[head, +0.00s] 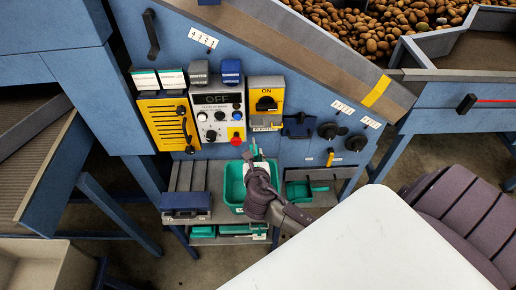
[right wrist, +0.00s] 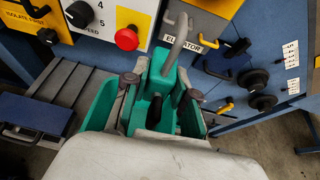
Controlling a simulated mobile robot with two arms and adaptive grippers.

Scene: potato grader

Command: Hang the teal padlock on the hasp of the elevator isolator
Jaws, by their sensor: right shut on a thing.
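My right gripper (head: 256,166) is shut on the teal padlock (head: 252,152), which is mostly hidden in the head view. In the right wrist view the padlock (right wrist: 163,76) sits between the fingertips of my right gripper (right wrist: 160,85), its grey shackle (right wrist: 178,40) pointing up. The yellow elevator isolator (head: 266,88), marked ON, is on the blue panel above the gripper. In the right wrist view the shackle overlaps the ELEVATOR label (right wrist: 186,40) below the isolator (right wrist: 213,8). I cannot tell whether the shackle touches the hasp. My left gripper is out of view.
A teal tray (head: 233,183) stands behind the gripper on a shelf. The control box with a red button (head: 236,139) and the yellow isolate pump plate (head: 163,121) are to the left. Black knobs (head: 328,131) are to the right.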

